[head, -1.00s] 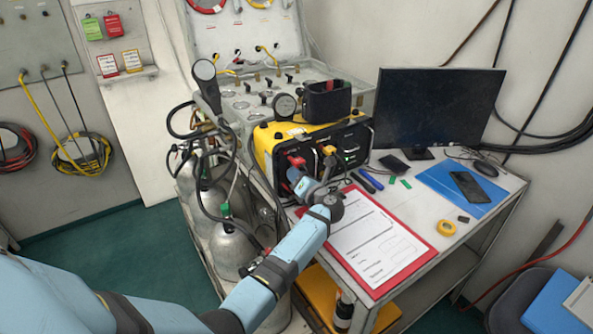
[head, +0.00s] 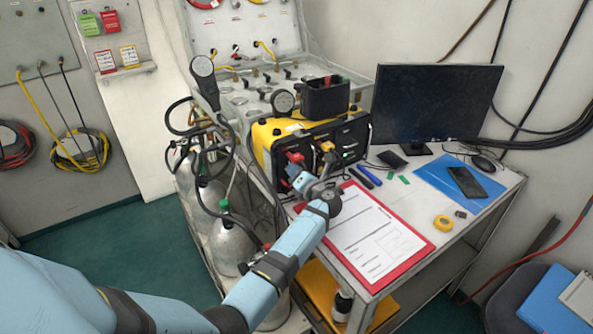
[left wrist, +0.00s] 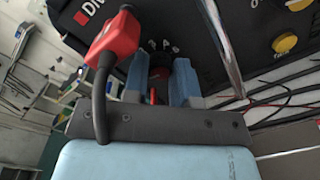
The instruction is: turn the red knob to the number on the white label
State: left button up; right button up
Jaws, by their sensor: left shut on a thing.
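The black and yellow panel box (head: 262,137) stands on the cart. My left gripper (head: 298,178) reaches its front face from the lower left. In the left wrist view my left gripper (left wrist: 161,80) has its two blue fingers on either side of the dark red knob (left wrist: 159,62) and is shut on it. A small bright red part shows between the fingers. White characters are printed around the knob on the black face, too blurred to read. The fingers hide much of the knob. I cannot make out a number on a white label. My right gripper is not in view.
A red plug (left wrist: 117,38) with a black cable sits close beside the left finger; it also shows in the head view (head: 294,157). Yellow knobs (left wrist: 285,44) are on the same face. A red clipboard (head: 427,251), monitor (head: 436,103) and gas cylinders (head: 232,245) are nearby.

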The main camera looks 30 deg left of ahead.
pick_arm(q)
jog(key=m+p, duration=0.3)
jog(key=m, duration=0.2)
jog(key=m+p, duration=0.4)
jog(key=m, duration=0.2)
jog(key=shift+g+h, duration=0.3)
dwell(0.4)
jog(key=o, duration=0.5)
jog(key=shift+o, duration=0.7)
jog(key=shift+w, duration=0.1)
